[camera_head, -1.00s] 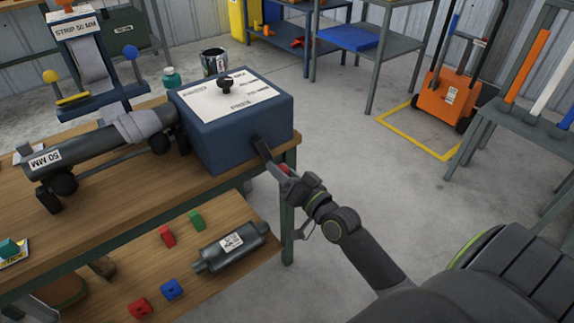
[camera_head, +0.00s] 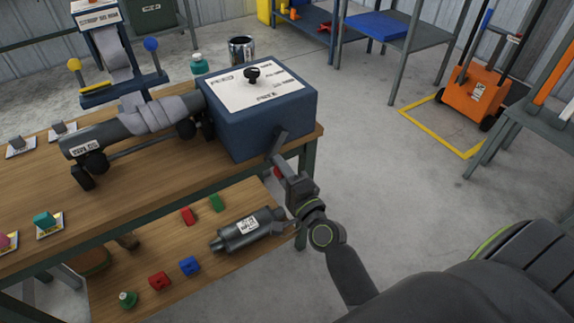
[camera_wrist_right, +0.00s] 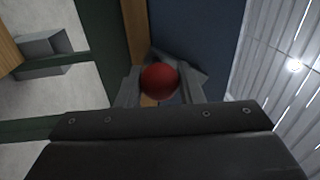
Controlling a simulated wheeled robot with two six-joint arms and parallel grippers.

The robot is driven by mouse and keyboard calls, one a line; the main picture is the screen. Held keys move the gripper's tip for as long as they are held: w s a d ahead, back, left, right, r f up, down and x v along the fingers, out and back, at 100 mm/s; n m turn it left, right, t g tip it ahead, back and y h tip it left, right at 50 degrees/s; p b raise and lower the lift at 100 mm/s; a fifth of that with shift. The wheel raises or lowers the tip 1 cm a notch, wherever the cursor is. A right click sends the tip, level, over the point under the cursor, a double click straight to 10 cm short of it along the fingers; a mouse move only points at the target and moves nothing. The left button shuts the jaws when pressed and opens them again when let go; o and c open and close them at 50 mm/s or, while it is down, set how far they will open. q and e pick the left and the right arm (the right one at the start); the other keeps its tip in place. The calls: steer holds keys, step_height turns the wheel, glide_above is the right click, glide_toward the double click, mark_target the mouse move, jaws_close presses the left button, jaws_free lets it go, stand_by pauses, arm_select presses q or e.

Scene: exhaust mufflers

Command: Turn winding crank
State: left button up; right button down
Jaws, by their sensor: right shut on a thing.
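The winding crank (camera_head: 277,146) is a dark arm on the front end of the blue box (camera_head: 262,112). Its red knob (camera_wrist_right: 159,81) sits between the two fingers of my right gripper (camera_wrist_right: 160,90) in the right wrist view. My right gripper (camera_head: 283,173) is shut on this knob, below the box's edge in the head view; the fingers mostly hide the knob there. A dark pipe (camera_head: 85,140) lies across rollers left of the box, with a grey strip (camera_head: 150,115) wrapped around it. The strip comes from a stand (camera_head: 108,50) behind. My left gripper is not in view.
The wooden bench (camera_head: 150,180) carries the box and pipe. Its lower shelf (camera_head: 210,275) holds a muffler (camera_head: 245,229) and several small coloured blocks. A black knob (camera_head: 252,73) stands on the box's lid. The floor to the right is clear up to an orange trolley (camera_head: 478,90).

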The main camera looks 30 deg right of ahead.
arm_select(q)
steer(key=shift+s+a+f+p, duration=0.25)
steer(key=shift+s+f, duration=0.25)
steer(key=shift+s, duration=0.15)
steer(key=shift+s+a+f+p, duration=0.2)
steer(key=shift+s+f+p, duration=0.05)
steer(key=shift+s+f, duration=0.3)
arm_select(e)
steer(key=shift+s+a+r+m+h, duration=0.1)
steer(key=shift+a+r+m+h, duration=0.15)
steer(key=shift+m, duration=0.35)
steer(key=shift+a+m+h, duration=0.15)
steer(key=shift+a+m, duration=0.15)
steer(key=shift+m, duration=0.3)
steer(key=c, duration=1)
jaws_free()
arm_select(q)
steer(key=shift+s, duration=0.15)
